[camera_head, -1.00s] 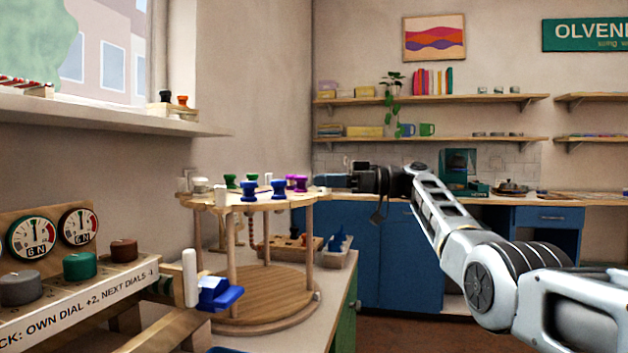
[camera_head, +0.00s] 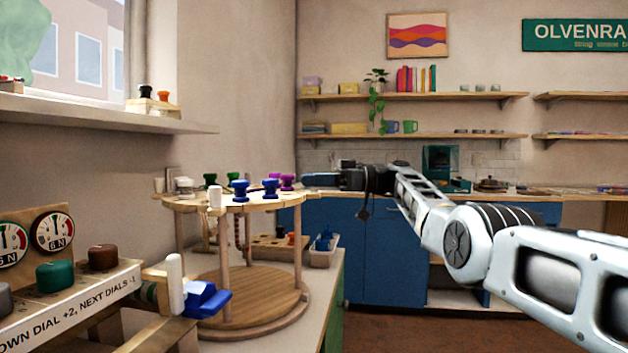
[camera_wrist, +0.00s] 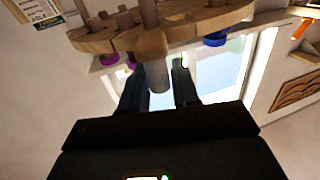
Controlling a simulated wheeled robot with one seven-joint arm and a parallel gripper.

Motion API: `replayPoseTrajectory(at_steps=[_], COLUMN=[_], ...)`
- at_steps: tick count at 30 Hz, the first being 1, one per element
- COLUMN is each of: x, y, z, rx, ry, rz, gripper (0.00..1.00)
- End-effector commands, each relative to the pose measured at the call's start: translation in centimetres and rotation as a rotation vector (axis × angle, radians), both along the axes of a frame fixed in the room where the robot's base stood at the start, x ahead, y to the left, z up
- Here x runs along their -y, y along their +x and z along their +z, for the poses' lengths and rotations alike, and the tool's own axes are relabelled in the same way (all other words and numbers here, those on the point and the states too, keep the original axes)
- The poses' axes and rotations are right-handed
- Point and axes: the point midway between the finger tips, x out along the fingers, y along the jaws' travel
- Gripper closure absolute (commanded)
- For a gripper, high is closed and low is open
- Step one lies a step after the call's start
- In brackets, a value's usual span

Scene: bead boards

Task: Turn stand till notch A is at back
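The stand is a round wooden turntable with a lower disc (camera_head: 245,297), several posts and a scalloped upper plate (camera_head: 252,206). On the plate are a white peg (camera_head: 215,197), blue pegs (camera_head: 240,190), a purple peg (camera_head: 287,182) and green pegs. No letter A is readable, so I cannot tell which notch is A. My gripper (camera_head: 308,181) is at the plate's right edge. The wrist view seems upside down. There, my gripper's open fingers (camera_wrist: 160,92) lie either side of a grey upright peg (camera_wrist: 157,76) at the plate's rim (camera_wrist: 95,42), with small gaps visible.
A dial box (camera_head: 75,290) with a blue-and-white lever (camera_head: 207,298) stands close at the stand's front left. A small tray (camera_head: 322,252) and a wooden peg block sit behind it. The wall and window sill (camera_head: 100,118) are at left. Open floor lies right of the counter.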

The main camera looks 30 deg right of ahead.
Motion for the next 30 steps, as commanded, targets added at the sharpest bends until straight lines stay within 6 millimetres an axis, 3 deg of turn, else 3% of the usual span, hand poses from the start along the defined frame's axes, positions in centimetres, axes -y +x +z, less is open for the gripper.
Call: replayPoseTrajectory(at_steps=[4,14,24,30], x=[0.0,0.6,5.1,6.6], y=[0.0,-0.2,-2.7,-3.6], z=[0.0,0.1,0.2,0.0], rx=[0.0,0.001,0.0,-0.001], ry=[0.001,0.002,0.002,0.002], rz=[0.0,-0.002,-0.002,0.0], gripper=[0.55,0.54,0.54,0.54])
